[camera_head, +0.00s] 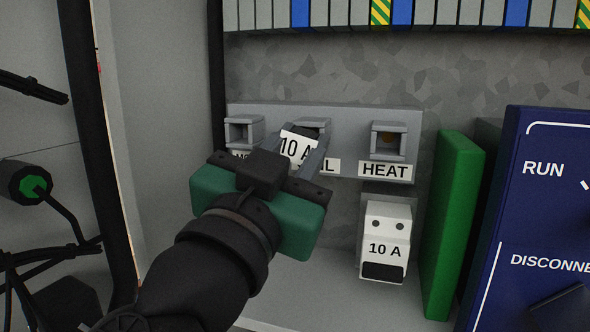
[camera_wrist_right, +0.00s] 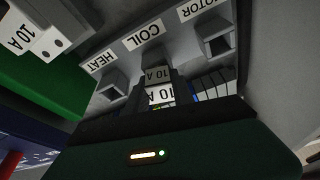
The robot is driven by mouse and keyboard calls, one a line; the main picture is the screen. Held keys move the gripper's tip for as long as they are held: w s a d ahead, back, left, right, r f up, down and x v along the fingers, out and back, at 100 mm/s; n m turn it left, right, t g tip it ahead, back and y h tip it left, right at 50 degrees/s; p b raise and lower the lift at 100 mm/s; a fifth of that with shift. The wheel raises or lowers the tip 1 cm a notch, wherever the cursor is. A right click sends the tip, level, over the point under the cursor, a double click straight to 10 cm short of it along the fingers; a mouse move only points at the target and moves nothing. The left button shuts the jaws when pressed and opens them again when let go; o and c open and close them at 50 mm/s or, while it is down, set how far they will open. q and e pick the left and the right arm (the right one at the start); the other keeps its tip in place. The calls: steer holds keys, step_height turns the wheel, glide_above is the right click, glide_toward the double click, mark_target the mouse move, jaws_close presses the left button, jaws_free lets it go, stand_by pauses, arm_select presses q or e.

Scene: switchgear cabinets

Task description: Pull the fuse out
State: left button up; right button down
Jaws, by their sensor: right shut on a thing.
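A white fuse (camera_head: 294,146) marked 10 A is between the fingers of my right gripper (camera_head: 306,156), in front of the middle holder (camera_head: 318,126) of a grey fuse block. The gripper is shut on it. The fuse also shows in the right wrist view (camera_wrist_right: 160,94), between the fingers (camera_wrist_right: 158,98) under the COIL label. The gripper hides part of the fuse and holder, so I cannot tell how far it sits in. My left gripper is not in view.
The MOTOR holder (camera_head: 242,131) and HEAT holder (camera_head: 388,140) look empty. Another white 10 A fuse (camera_head: 386,236) stands below HEAT. A green block (camera_head: 452,225) and a blue RUN panel (camera_head: 535,215) bound the right side. A terminal row (camera_head: 345,12) runs above.

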steer(key=shift+s+a+f, duration=0.2)
steer(key=shift+s, duration=0.2)
steer(key=shift+s+a+r+b, duration=0.1)
steer(key=shift+s+a, duration=0.15)
steer(key=shift+s, duration=0.5)
steer(key=shift+s+a+b, duration=0.1)
steer(key=shift+s+a, duration=0.1)
steer(key=shift+s, duration=0.55)
steer(key=shift+s+a+r+b, duration=0.1)
steer(key=shift+s+a, duration=0.15)
steer(key=shift+s, duration=0.5)
steer(key=s+a, duration=0.1)
steer(key=s, duration=0.4)
steer(key=shift+s+a, duration=0.4)
